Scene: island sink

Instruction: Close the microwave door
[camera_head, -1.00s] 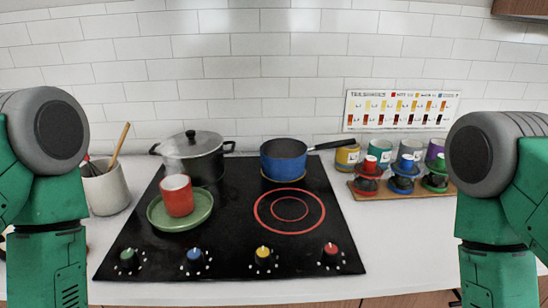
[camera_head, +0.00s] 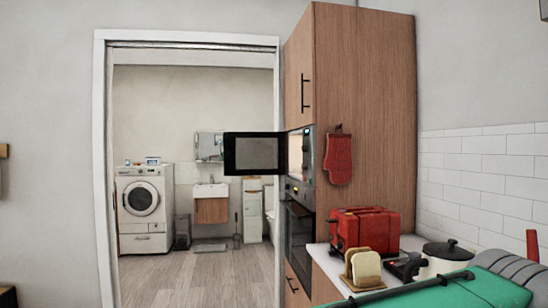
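The microwave (camera_head: 306,155) is built into a tall wood cabinet, above an oven. Its door (camera_head: 254,154), a dark frame with a grey window, stands wide open and sticks out to the left across the doorway opening. Part of the lit interior shows beside the hinge side. Neither of my grippers is in view.
The oven (camera_head: 299,235) is below the microwave. A red mitt (camera_head: 338,158) hangs on the cabinet side. A red toaster (camera_head: 364,230), bread slices (camera_head: 364,268) and a lidded pot (camera_head: 446,256) stand on the counter at right. Open wooden floor (camera_head: 190,275) lies in the doorway at left.

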